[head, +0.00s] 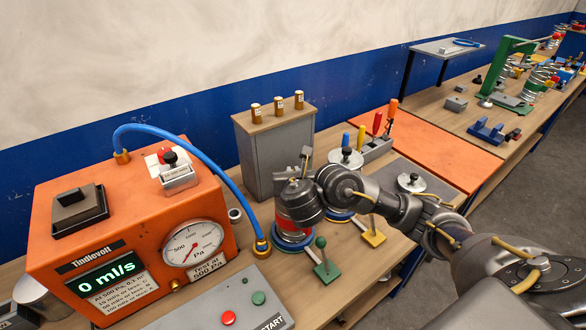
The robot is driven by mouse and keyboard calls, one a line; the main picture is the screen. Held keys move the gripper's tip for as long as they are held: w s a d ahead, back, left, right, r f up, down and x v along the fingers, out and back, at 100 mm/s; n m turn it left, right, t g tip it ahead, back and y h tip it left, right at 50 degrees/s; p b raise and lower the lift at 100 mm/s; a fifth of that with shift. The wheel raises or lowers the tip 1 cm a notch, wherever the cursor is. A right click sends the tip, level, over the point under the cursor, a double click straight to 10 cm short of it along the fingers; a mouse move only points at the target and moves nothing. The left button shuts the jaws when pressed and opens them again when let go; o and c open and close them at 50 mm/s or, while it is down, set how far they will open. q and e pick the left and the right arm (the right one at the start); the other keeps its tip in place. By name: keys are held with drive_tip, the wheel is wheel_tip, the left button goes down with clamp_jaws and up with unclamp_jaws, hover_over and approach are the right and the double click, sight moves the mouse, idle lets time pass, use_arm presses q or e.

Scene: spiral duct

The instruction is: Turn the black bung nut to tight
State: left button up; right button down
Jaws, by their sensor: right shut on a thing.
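My right arm reaches in from the right, and my right gripper (300,201) is over a short red and grey piece (293,228) standing on the bench beside the orange test machine. The hand covers the top of this piece. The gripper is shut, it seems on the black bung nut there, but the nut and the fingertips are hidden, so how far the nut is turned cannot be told. Two silver discs with black knobs stand apart from the hand, one behind it (346,158) and one to its right (411,182). My left gripper is not in view.
The orange machine (120,220) has a gauge (194,243), a display reading 0 ml/s and a blue hose (190,140) ending close left of the hand. A grey cabinet (277,150) stands behind. Green (326,268) and yellow (373,236) levers are in front. An orange mat (440,145) is clear.

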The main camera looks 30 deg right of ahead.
idle(0.3)
drive_tip(key=c, duration=1.5)
unclamp_jaws()
drive_tip(key=shift+c, duration=0.2)
